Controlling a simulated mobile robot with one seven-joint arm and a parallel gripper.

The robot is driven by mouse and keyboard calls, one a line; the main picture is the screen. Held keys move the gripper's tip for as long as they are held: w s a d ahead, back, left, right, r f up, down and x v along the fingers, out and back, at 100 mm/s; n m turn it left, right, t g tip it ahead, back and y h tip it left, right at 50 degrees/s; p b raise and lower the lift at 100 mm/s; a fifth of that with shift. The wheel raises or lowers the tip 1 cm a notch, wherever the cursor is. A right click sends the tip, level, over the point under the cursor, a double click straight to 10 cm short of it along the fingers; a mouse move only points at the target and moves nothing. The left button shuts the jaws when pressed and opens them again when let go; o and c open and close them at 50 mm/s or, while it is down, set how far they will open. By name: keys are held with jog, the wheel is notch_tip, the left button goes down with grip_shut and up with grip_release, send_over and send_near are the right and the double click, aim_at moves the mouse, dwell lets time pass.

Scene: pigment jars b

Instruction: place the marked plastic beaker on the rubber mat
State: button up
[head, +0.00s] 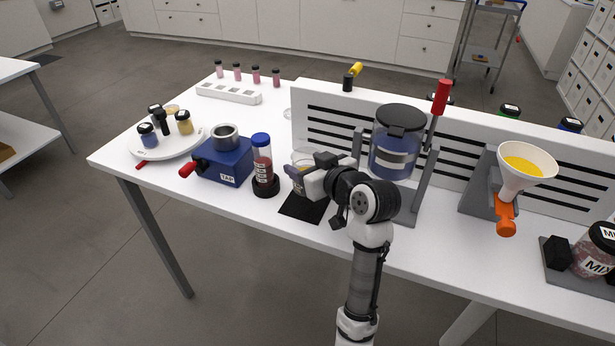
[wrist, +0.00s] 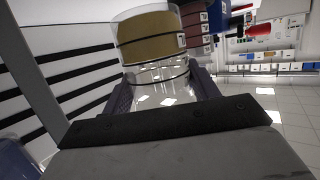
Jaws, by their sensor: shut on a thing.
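The plastic beaker (head: 304,158) is clear with dark marking lines and ochre powder inside. In the head view my gripper hides much of it. My gripper (head: 299,178) is shut on it from the near side. In the upside-down wrist view, the beaker (wrist: 152,38) stands between the two fingers of my gripper (wrist: 165,88). It looks upright. The black rubber mat (head: 300,209) lies flat on the table, with its front part bare. The beaker is over or at the mat's back part; I cannot tell if it touches.
A red-filled tube with a blue cap (head: 262,155) stands close left of the beaker. A blue TAP box (head: 225,165) is beyond it. A large lidded jar (head: 397,143) on a grey stand is close right. A slotted panel (head: 330,118) stands behind.

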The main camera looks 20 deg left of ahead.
jog(key=shift+f, duration=1.95)
jog(key=shift+f, duration=0.1)
jog(key=o, duration=1.1)
jog(key=b+v, duration=0.2)
jog(key=v, duration=1)
